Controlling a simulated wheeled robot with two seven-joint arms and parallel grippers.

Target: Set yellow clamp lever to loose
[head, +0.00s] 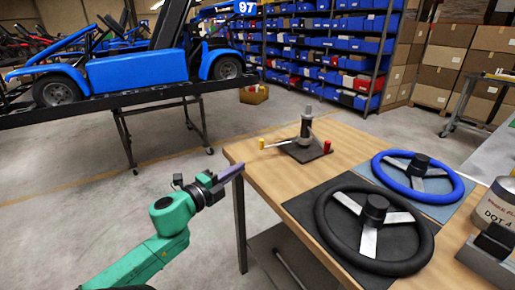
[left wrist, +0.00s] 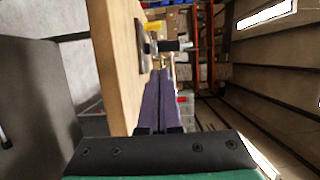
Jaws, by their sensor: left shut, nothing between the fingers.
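The clamp (head: 306,130) stands on a dark square plate near the far left part of the wooden table; it has a grey upright post. A lever with a yellow knob (head: 262,144) sticks out to the left from it, toward the table's left edge. A red knob (head: 327,147) is on its right side. My left gripper (head: 238,168) is shut and empty by the table's left corner, nearer than the yellow knob and apart from it. In the left wrist view its purple fingers (left wrist: 160,75) are together and point toward the clamp (left wrist: 168,46).
On the wooden table (head: 345,143) lie a black steering wheel (head: 323,220) and a blue steering wheel (head: 385,163) on mats. A blue kart (head: 140,70) rests on a stand at the left. Open floor lies left of the table.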

